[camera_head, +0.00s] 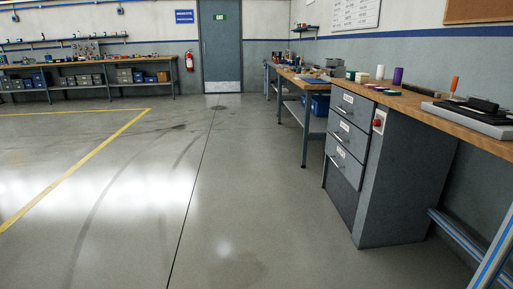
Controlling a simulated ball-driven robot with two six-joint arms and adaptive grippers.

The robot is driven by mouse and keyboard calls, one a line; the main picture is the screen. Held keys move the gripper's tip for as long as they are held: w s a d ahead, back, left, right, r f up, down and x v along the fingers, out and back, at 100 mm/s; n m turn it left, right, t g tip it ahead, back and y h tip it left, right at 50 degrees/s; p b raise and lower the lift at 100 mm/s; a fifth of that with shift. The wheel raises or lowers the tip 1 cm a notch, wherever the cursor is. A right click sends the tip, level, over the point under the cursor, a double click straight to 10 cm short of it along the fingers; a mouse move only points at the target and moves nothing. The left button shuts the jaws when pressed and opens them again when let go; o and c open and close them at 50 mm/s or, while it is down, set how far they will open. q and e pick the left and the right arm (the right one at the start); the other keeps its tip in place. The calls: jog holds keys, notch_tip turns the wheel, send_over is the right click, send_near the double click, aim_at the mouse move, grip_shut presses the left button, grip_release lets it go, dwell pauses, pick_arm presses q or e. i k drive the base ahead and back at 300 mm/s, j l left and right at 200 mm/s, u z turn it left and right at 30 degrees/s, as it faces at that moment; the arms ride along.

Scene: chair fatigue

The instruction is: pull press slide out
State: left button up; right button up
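Neither of my grippers is in view. I cannot make out a press or its slide for certain. A flat grey plate (468,121) with a black top and a black block (482,104) lies on the wooden workbench at the right. A tool with an orange handle (454,84) stands upright beside it. Below the bench top is a grey cabinet with three drawers, each with a bar handle and a pale label; the top drawer (350,107) looks shut. A red button on a pale box (379,121) is on the cabinet's side.
The workbench (425,106) runs along the right wall, with a purple cylinder (397,76) and small items on it. Another bench (90,63), a door (221,55) and an extinguisher (189,61) are far back. The floor is clear.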

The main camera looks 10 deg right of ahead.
aim_at(326, 78)
jog(key=i, duration=2.6)
jog(key=i+z, duration=0.25)
jog(key=i, duration=0.2)
jog(key=i+j+z, duration=0.25)
jog(key=i, duration=0.25)
jog(key=i+j+z, duration=0.1)
jog(key=i+z, duration=0.15)
jog(key=i, duration=0.2)
jog(key=i+j+z, duration=0.3)
jog(key=i, duration=0.15)
jog(key=i+j+z, duration=0.5)
jog(key=j, duration=0.15)
